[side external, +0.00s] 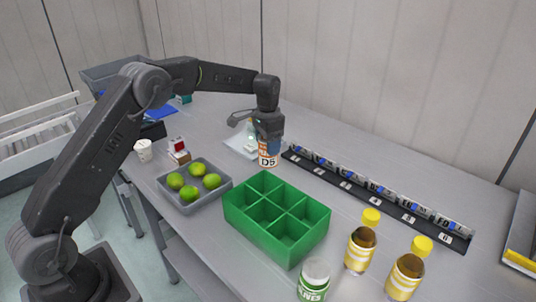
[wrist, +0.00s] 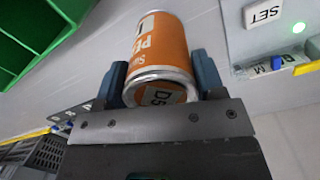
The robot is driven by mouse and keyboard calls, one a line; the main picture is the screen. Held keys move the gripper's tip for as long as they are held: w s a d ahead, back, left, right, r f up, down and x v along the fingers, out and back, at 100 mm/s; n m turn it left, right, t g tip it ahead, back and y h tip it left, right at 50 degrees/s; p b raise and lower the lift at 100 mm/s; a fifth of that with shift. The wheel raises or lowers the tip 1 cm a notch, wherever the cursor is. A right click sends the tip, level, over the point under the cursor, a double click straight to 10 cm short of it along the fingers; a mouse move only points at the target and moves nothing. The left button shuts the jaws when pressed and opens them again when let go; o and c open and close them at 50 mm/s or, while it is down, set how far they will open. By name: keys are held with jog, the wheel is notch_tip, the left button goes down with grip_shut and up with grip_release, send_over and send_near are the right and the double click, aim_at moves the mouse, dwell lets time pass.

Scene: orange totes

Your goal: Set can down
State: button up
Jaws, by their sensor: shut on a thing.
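An orange and white can (side external: 268,155) marked D5 is between the fingers of my gripper (side external: 267,136), above the grey table (side external: 330,170) behind the green crate. The wrist view shows the can (wrist: 162,45) closely flanked by both dark blue fingertips (wrist: 160,80); my gripper is shut on it. Its D5 end faces the wrist camera. Whether the can's lower end touches the table or hangs just above it, I cannot tell.
A green six-compartment crate (side external: 290,258) stands in front of the can. A grey tray (side external: 205,205) of limes is to the left. A black numbered rail (side external: 395,208) runs to the right. A panel labelled SET (wrist: 240,40) has a lit green light. Yellow-striped jars (side external: 360,252) stand front right.

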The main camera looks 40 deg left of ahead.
jog(key=shift+f, duration=1.95)
jog(key=o, duration=1.1)
jog(key=shift+f, duration=0.2)
notch_tip(320, 180, up, 13)
jog(key=shift+f, duration=0.2)
